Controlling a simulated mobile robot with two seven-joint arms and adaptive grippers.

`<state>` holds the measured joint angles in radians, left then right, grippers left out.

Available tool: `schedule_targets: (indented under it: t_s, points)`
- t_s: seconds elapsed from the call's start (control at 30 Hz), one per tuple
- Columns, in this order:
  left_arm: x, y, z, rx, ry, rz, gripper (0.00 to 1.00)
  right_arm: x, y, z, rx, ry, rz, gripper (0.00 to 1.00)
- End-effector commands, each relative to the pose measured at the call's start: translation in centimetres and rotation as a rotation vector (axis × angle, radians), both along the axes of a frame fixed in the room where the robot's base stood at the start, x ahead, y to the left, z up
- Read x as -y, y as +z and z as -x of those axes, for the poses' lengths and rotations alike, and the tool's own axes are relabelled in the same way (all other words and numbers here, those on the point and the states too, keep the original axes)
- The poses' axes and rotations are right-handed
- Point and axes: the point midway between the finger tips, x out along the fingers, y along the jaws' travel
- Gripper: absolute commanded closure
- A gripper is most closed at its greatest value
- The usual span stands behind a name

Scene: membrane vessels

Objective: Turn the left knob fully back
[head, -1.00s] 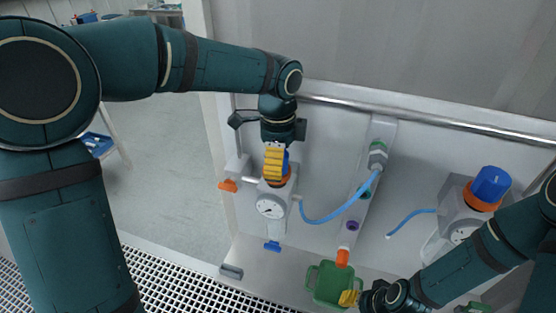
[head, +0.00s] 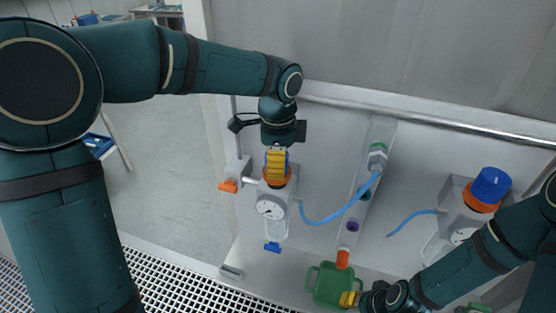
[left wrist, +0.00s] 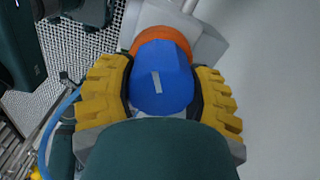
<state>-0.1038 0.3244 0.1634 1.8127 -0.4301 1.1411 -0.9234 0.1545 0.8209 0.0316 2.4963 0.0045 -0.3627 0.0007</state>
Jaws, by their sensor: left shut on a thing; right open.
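The left knob is blue with a pale mark on top and sits on an orange collar; it fills the middle of the left wrist view (left wrist: 162,78). My left gripper (head: 276,165), with yellow finger pads, is shut on this knob from above. In the head view the fingers hide most of the knob. Below it is the left vessel with a round gauge (head: 270,207). My right gripper (head: 350,298) is at the green container's right side; it is open, its fingers partly hidden in the head view.
The green container (head: 328,284) stands on the bench under an orange outlet. A blue hose (head: 338,216) runs from the left vessel to a central column. A second blue knob (head: 491,185) is at the right. An orange lever (head: 228,185) juts out left.

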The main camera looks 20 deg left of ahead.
Motion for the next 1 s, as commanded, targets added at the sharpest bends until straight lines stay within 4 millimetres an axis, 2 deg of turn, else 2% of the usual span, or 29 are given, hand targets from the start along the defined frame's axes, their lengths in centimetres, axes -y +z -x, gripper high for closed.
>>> schedule_targets:
  t_s: [1.0]
  points:
    - [-0.11,0.17,-0.28,0.003,0.862,0.001,0.81,0.04,0.69,0.02,0.000,0.000,-0.001,0.53]
